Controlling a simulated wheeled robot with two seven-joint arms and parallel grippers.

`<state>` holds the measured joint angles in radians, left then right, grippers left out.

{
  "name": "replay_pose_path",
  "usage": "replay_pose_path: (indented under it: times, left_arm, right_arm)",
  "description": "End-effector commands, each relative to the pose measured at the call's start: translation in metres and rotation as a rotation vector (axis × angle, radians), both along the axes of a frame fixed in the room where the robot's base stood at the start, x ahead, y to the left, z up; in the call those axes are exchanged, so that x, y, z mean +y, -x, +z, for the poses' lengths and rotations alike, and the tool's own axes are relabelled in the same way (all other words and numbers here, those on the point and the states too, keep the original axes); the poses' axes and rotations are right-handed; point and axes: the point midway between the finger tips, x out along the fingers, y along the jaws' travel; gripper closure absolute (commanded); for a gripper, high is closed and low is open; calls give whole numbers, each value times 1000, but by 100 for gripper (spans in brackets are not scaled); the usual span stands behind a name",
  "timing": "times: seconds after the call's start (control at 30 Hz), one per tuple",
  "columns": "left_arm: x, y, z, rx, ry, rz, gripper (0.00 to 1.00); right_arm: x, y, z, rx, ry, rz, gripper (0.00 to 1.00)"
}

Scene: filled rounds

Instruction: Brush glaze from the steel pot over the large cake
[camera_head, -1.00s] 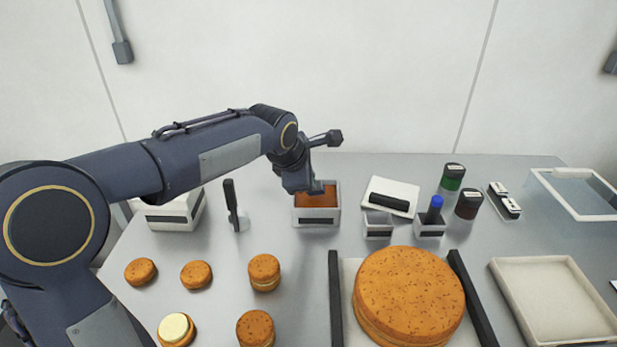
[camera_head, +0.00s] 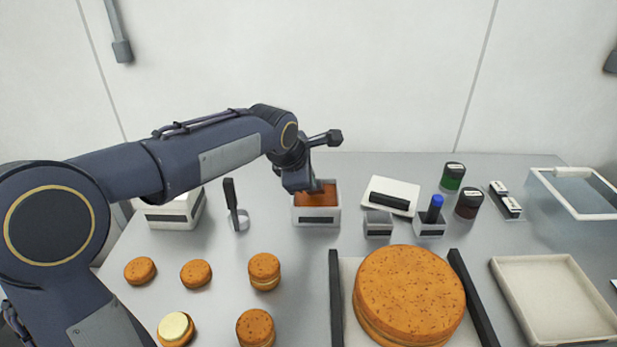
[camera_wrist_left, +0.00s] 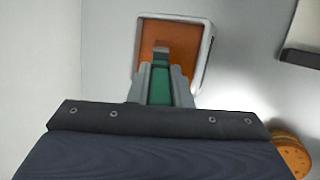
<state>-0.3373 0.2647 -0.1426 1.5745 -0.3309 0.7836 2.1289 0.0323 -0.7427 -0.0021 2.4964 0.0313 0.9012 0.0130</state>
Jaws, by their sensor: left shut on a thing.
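The large round cake (camera_head: 408,290), orange-brown with dark specks, lies on a pale board between two black bars. A square, pale-walled pot with an orange-brown filling (camera_head: 318,215) stands behind it, to the left. My left gripper (camera_head: 318,188) is over this pot. In the left wrist view the gripper (camera_wrist_left: 160,82) is shut on a green-handled tool (camera_wrist_left: 181,92) with a grey end, likely the brush. The grey end lies over the filling of the pot (camera_wrist_left: 208,45); I cannot tell how deep it reaches. The head view hides most of the tool. My right gripper is not in view.
Several small cakes (camera_head: 264,270) stand at the front left. Small grey holders (camera_head: 378,226), one with a blue-topped item (camera_head: 435,205), stand right of the pot. A black-handled item (camera_head: 230,193) stands left of it. An empty cream tray (camera_head: 553,300) is at right.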

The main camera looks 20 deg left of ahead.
Motion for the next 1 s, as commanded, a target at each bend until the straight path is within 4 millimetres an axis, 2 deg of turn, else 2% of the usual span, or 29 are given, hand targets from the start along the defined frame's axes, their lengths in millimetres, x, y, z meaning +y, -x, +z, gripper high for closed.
replay_pose_path:
  times: [0.27, 1.0]
  left_arm:
    - [0, 1, 5, 4, -1, 0, 100]
    - [0, 0, 66, 1, 0, 0, 100]
  right_arm:
    - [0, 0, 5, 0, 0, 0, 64]
    - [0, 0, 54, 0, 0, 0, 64]
